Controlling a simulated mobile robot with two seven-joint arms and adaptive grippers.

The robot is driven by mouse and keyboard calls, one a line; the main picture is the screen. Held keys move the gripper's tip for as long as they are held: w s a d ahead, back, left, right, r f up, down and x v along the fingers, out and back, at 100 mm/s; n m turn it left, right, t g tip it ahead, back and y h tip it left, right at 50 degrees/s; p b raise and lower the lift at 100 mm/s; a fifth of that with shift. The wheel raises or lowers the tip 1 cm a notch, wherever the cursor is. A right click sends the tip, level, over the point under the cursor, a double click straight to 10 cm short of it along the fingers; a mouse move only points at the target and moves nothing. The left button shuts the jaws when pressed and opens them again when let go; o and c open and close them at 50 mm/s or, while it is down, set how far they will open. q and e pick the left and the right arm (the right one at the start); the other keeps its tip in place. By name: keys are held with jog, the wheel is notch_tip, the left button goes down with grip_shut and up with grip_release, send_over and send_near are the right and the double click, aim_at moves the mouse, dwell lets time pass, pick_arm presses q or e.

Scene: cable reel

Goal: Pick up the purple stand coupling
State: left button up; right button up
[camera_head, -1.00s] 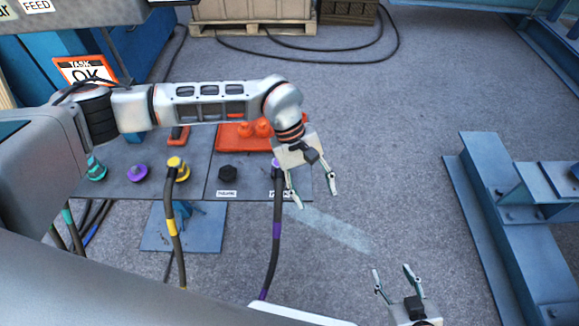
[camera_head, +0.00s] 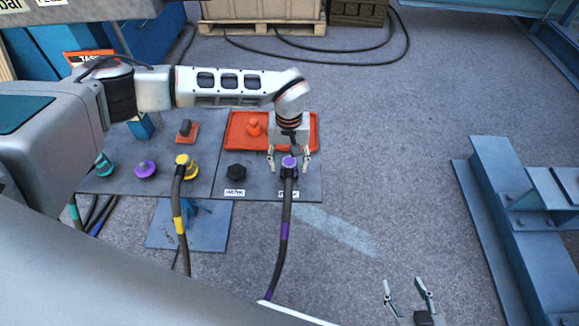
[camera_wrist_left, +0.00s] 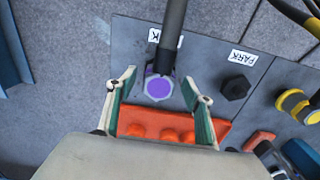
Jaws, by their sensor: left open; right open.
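The purple stand coupling (camera_head: 289,162) stands on the dark plate at the upper end of a black cable with a purple band. My left gripper (camera_head: 288,169) is open, with one finger on each side of this coupling. In the left wrist view, the purple coupling (camera_wrist_left: 158,88) shows between the spread fingers (camera_wrist_left: 159,77), with the cable crossing in front of its upper edge. I cannot tell whether a finger touches it. My right gripper (camera_head: 404,283) is open and empty at the bottom right, away from the plate.
A black hexagonal plug (camera_head: 236,172) sits left of the coupling. A yellow coupling (camera_head: 186,162) with its own cable and another purple piece (camera_head: 146,169) stand further left. An orange tray (camera_head: 310,126) lies behind my left gripper. A blue steel frame (camera_head: 500,220) stands at the right.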

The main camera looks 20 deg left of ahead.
pick_arm(q)
jog(key=shift+f, duration=0.4)
jog(key=shift+c, duration=0.2)
jog(key=c, duration=1.2)
jog(key=shift+r, duration=0.1)
jog(key=shift+c, duration=0.2)
pick_arm(e)
jog(key=shift+s+f, duration=0.1)
jog(key=shift+s, duration=0.15)
